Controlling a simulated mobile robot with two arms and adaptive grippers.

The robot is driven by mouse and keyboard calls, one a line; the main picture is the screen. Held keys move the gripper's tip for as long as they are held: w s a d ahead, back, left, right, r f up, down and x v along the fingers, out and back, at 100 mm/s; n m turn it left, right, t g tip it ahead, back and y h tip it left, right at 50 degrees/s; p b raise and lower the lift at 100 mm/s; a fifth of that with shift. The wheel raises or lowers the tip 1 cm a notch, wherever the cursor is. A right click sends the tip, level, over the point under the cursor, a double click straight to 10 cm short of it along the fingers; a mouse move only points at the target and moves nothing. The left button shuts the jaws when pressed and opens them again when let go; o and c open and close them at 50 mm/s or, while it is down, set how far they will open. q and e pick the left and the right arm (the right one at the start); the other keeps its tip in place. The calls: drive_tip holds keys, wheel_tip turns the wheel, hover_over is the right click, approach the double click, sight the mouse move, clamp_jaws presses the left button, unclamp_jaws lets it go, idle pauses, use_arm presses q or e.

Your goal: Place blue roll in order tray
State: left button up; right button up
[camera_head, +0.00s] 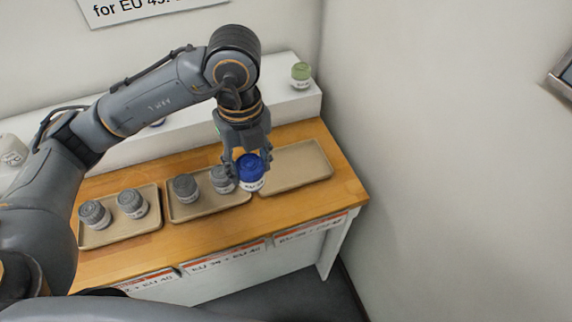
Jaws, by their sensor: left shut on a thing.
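My left gripper (248,165) points down and is shut on the blue roll (251,168), which has a white label low on its side. It holds the blue roll over the gap between the middle tray (180,212) and the right tray (316,176); its height above them is hard to tell. The right tray looks empty. The left tray (118,237) also holds two grey rolls (95,213). My right gripper is not in view.
A white raised shelf (290,105) runs behind the trays, with a green roll (300,74) at its right end and a white roll (12,150) at far left. Labels (224,257) line the wooden table's (345,185) front edge. A wall closes off the right side.

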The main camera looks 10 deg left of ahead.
use_arm(q)
drive_tip(key=w+f, duration=0.2)
drive_tip(key=w, duration=0.1)
drive_tip(key=w+f+p, duration=0.1)
drive_tip(key=w+f, duration=0.2)
drive_tip(key=w, duration=0.1)
drive_tip(key=w+f, duration=0.3)
drive_tip(key=w, duration=0.1)
drive_tip(key=shift+d, duration=0.25)
drive_tip(key=shift+w+f+p, duration=0.2)
drive_tip(key=shift+p, duration=0.1)
drive_tip(key=f, duration=0.1)
drive_tip(key=f+p, duration=0.1)
drive_tip(key=f, duration=0.1)
drive_tip(key=shift+w+p, duration=0.2)
drive_tip(key=shift+p, duration=0.1)
drive_tip(key=shift+f, duration=0.35)
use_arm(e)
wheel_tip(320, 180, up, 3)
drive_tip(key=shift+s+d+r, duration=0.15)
